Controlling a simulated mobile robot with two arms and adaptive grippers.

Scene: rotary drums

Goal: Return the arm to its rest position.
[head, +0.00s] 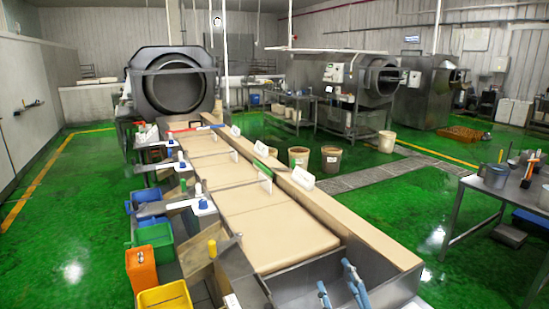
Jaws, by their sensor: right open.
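My right gripper (334,274) shows at the bottom edge, right of centre, as two blue-grey fingers set apart. It is open, with nothing visible between the fingers. It appears in front of the grey metal trough (290,283) at the near end of the conveyor line. The rest of my right arm is cut off by the lower edge. My left gripper is not in view.
A long conveyor with beige belts (275,238) runs away towards a large dark drum (172,88). An orange bin (142,270) and a yellow bin (164,297) stand at its left. A metal table (503,190) stands right. Green floor (400,205) between is largely clear.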

